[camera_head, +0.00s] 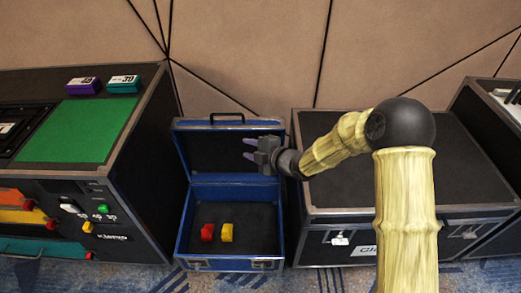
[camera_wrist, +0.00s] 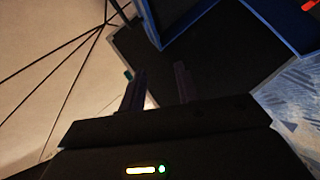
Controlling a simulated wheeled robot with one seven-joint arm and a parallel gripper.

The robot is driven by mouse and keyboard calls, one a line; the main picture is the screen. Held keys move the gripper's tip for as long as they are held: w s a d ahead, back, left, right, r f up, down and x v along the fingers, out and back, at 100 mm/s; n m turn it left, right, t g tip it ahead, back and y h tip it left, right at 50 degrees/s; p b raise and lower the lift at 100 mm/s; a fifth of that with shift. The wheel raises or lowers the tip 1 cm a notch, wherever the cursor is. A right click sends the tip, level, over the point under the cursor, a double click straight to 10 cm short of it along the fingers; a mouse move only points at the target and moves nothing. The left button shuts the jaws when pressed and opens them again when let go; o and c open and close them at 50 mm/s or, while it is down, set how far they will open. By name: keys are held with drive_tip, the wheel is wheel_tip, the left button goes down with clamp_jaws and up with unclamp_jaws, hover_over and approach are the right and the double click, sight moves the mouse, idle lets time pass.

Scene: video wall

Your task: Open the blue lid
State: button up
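The blue case (camera_head: 187,222) stands on the floor between two black cases. Its blue lid (camera_head: 210,152) is raised and stands upright at the back of the case, with a handle on its top edge. In the wrist view my open gripper (camera_wrist: 158,85) points toward the lid's dark inside; the blue edge (camera_wrist: 185,22) shows above.
A black case with a green top panel (camera_head: 75,130) stands at left, with a purple box (camera_head: 84,86) and a teal box (camera_head: 124,84) on it. A closed black case (camera_head: 345,195) stands at right, under my arm. A wall is behind.

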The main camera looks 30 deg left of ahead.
drive_tip(key=v, duration=0.4)
drive_tip(key=shift+d+r, duration=0.1)
drive_tip(key=shift+d, duration=0.1)
drive_tip(key=shift+d, duration=0.1)
drive_tip(key=shift+c, duration=1.4)
drive_tip(key=w+d+m+t+h, duration=0.1)
drive_tip(key=d+m, duration=0.1)
drive_tip(key=d, duration=0.1)
drive_tip(key=w+d+m+h, duration=0.1)
drive_tip(key=d+m+h, duration=0.1)
drive_tip(key=d, duration=0.2)
drive_tip(key=w+d+m+t+h, duration=0.1)
drive_tip(key=w+d+m, duration=0.1)
drive_tip(key=d, duration=0.1)
drive_tip(key=shift+d+r+t, duration=0.3)
drive_tip(key=shift+d+r, duration=0.1)
clamp_jaws()
drive_tip(key=s+d+r+m+h, duration=0.1)
drive_tip(key=s+d+m+h, duration=0.35)
drive_tip(key=d+m, duration=0.6)
drive_tip(key=s+d+r+m+h, duration=0.25)
drive_tip(key=d+m+h, duration=0.25)
drive_tip(key=d, duration=1)
drive_tip(key=s+d+m+g, duration=0.3)
drive_tip(key=s+d+m, duration=0.3)
drive_tip(key=s, duration=0.4)
drive_tip(key=shift+s+r+m, duration=0.15)
drive_tip(key=shift+s+m, duration=0.05)
drive_tip(key=shift+m, duration=0.55)
